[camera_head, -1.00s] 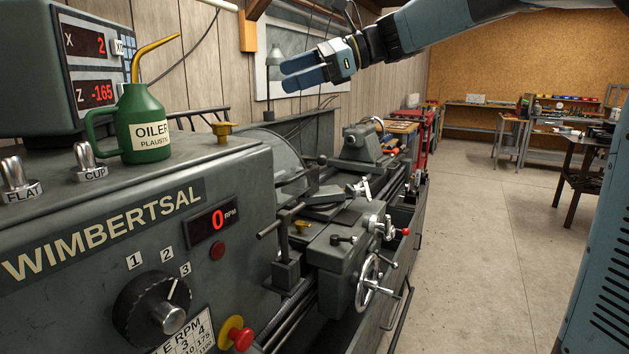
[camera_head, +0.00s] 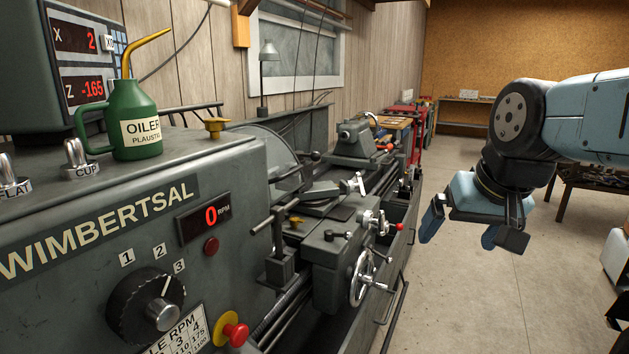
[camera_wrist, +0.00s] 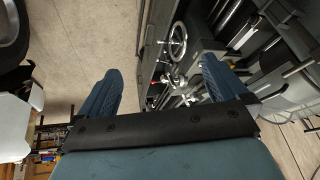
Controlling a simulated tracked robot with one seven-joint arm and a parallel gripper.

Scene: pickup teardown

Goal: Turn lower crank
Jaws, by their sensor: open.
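The lathe carriage carries a large silver handwheel with a crank handle (camera_head: 362,278), low on its front. It also shows in the wrist view (camera_wrist: 178,40), upper middle. A smaller crank with a red knob (camera_head: 385,224) sits higher on the carriage. Which one is the lower crank is not marked; the handwheel is the lower of these two. My gripper (camera_head: 459,241) hangs over the aisle to the right of the carriage, fingers pointing down. It is open and empty, apart from both cranks. In the wrist view the carriage shows between and beyond my two blue fingers.
The lathe headstock (camera_head: 120,215) fills the left, with a green oiler (camera_head: 133,120) on top and a red stop button (camera_head: 236,333) low on its face. The concrete floor (camera_head: 455,300) right of the lathe is clear. A dark table (camera_head: 580,178) stands behind my arm.

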